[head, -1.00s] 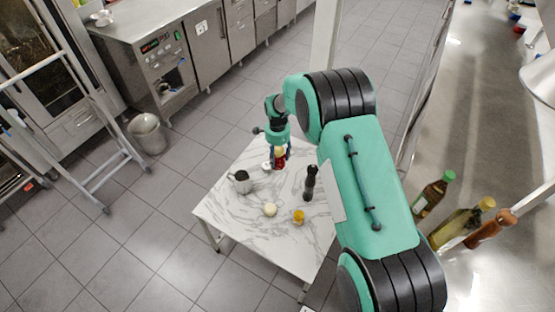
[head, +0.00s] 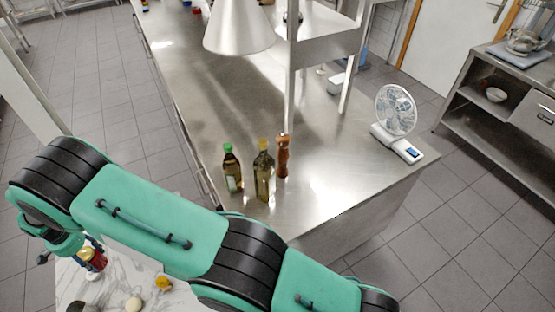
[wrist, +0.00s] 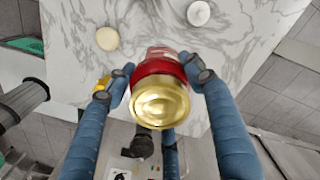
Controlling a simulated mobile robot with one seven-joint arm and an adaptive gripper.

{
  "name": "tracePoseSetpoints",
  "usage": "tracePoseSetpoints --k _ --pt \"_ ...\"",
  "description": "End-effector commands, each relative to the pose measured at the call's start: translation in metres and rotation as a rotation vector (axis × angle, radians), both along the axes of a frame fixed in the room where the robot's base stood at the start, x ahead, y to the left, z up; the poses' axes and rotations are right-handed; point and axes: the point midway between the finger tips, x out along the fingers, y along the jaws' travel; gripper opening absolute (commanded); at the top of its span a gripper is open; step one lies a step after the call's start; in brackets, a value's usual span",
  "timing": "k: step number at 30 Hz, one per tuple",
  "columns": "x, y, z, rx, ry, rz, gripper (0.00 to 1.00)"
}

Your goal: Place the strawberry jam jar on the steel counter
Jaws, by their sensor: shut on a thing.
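The strawberry jam jar, red with a gold lid (wrist: 160,103), is between the blue fingers of my gripper (wrist: 158,72) in the wrist view, which are shut on it. In the head view the red jar (head: 97,262) shows at the lower left, under my gripper (head: 88,252) and over the marble table (head: 115,287). I cannot tell whether its base touches the table. The steel counter (head: 190,75) runs through the middle of the head view, beyond my arm.
A green-capped bottle (head: 232,168), an oil bottle (head: 263,175) and a brown mill (head: 282,157) stand near the counter's front end. A fan (head: 396,110) stands right. Counter left of the bottles is clear. A yellow item (head: 164,283) and cream ball (head: 133,304) are on the table.

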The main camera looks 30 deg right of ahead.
Motion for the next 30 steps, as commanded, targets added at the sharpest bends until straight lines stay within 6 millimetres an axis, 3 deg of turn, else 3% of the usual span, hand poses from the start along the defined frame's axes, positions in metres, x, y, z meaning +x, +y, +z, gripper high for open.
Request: tracePoseSetpoints --k 5,11,20,30 --pt "0.005 -0.004 0.004 0.002 -0.002 -0.009 0.07" --pt "0.022 -0.028 0.012 0.004 -0.003 -0.053 0.07" --pt "0.067 -0.1 0.04 0.009 -0.008 -0.183 0.07" --pt "0.11 -0.196 0.071 0.015 -0.014 -0.346 0.07"
